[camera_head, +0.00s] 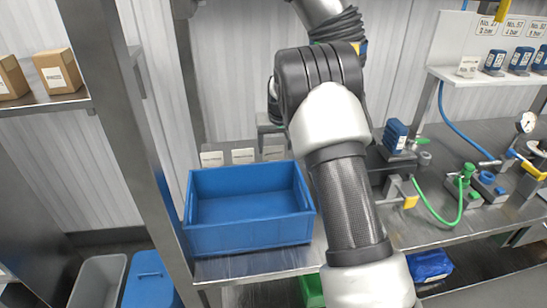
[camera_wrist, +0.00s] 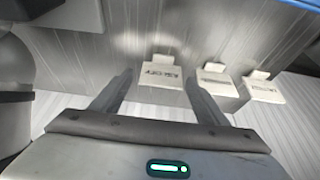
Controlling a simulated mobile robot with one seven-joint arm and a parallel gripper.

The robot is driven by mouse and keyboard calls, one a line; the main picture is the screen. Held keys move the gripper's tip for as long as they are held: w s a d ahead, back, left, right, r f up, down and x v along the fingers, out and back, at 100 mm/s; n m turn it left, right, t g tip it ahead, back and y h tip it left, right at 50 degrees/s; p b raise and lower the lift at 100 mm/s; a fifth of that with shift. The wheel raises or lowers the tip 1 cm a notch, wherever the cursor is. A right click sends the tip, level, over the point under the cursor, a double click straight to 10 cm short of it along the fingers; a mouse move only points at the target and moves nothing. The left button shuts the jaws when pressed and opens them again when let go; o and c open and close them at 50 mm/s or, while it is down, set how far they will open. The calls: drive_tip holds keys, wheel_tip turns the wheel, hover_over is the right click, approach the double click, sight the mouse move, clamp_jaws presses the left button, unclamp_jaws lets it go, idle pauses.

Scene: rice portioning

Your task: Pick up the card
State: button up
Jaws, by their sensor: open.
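Three small white cards stand in a row behind the blue crate. In the wrist view, one card (camera_wrist: 161,74) with dark print lies between my finger tips, with a second card (camera_wrist: 214,78) and a third card (camera_wrist: 263,87) to its right. In the head view the left card (camera_head: 212,159), middle card (camera_head: 243,156) and right card (camera_head: 273,153) show. My gripper (camera_wrist: 158,77) is open, with a finger on each side of the first card; I cannot tell whether they touch it. In the head view my arm hides the fingers.
A blue crate (camera_head: 250,240) stands on the metal bench in front of the cards. A metal post (camera_head: 125,130) rises at its left. Another white card (camera_head: 468,67) stands on the upper shelf.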

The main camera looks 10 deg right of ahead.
sight(274, 151)
drive_tip(key=shift+x, duration=2.65)
drive_tip(key=shift+w+a, duration=0.15)
drive_tip(key=c, duration=0.8)
